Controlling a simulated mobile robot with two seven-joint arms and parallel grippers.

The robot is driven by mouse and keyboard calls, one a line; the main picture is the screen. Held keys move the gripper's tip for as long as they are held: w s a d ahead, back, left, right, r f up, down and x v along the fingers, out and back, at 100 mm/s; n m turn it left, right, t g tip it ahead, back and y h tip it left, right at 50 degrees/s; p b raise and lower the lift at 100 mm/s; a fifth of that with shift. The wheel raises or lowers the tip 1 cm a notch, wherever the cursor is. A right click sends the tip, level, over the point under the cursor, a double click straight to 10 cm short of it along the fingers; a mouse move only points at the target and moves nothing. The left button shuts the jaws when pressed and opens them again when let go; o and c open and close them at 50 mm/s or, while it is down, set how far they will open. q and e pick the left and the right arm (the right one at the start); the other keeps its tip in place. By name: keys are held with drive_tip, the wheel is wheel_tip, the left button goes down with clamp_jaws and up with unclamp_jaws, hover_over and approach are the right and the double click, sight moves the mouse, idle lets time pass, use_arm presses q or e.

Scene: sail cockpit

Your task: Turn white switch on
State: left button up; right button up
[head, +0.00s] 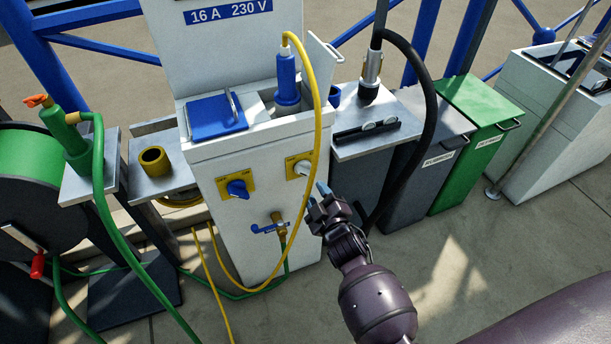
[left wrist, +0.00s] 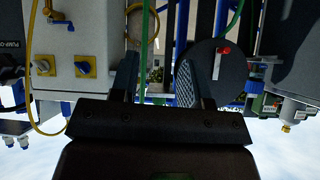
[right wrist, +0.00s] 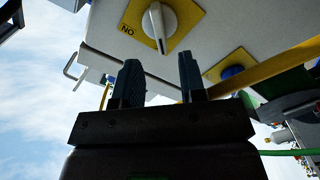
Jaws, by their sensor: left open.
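The white switch (head: 302,167) is a rotary knob on a yellow plate, on the upper right of the white pedestal's front. In the right wrist view the white switch (right wrist: 158,25) lies just beyond my fingers; its narrow end points down in the picture, with lettering on the plate to its left. My right gripper (head: 319,194) is open and empty, close below and right of the switch; its fingers (right wrist: 160,80) are apart and not around the knob. My left gripper (left wrist: 156,80) is open and empty, seen only in its wrist view, away from the white switch (left wrist: 42,67).
A blue switch (head: 237,189) on a yellow plate sits left of the white one. A blue-handled tap (head: 275,227) is below. A yellow cable (head: 318,110) loops past the white switch's right side. A black hose (head: 431,110) hangs right, near bins. A green hose reel (head: 32,165) stands left.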

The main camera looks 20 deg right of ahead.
sight(307, 175)
drive_tip(key=shift+w+a+b, duration=0.1)
drive_tip(key=shift+w+b, duration=0.45)
drive_tip(key=shift+w, duration=2.75)
clamp_jaws()
